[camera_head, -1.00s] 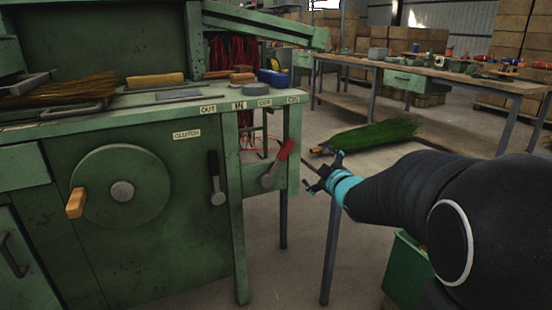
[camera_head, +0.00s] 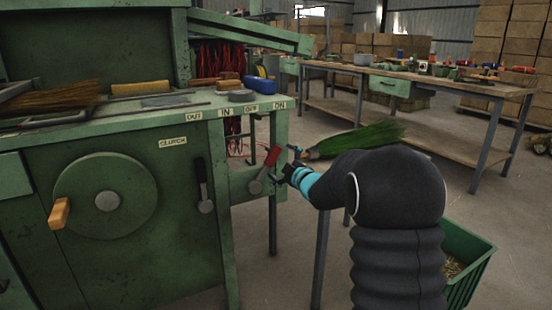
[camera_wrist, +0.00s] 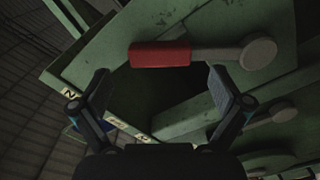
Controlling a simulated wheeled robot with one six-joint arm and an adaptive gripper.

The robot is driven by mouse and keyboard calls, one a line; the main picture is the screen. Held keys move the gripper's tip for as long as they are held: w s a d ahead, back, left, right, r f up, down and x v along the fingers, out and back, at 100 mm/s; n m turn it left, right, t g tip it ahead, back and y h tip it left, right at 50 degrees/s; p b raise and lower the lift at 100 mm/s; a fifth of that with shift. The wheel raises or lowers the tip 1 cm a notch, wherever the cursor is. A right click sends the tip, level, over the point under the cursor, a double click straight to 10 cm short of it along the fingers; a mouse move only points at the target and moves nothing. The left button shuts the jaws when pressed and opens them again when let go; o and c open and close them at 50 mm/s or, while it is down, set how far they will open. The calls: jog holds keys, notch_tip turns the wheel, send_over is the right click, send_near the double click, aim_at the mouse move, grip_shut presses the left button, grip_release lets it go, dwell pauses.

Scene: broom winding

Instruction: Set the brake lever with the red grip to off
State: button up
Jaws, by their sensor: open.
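The brake lever's red grip (camera_head: 272,156) is on the right end of the green machine. It leans up to the right from its round pivot (camera_head: 256,187), toward the ON label (camera_head: 279,105); the OFF label (camera_head: 251,109) is just left of that. My gripper (camera_head: 284,165) is open and empty, close to the right of the grip. In the wrist view the red grip (camera_wrist: 160,54) lies across the picture just beyond the open fingers (camera_wrist: 160,80), with no contact visible.
A black-gripped clutch lever (camera_head: 201,181) and a handwheel (camera_head: 105,198) are further left on the machine. A green bin (camera_head: 468,265) stands at lower right, a workbench (camera_head: 430,88) at the back.

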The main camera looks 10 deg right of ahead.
aim_at(275, 157)
jog(key=shift+x, duration=1.85)
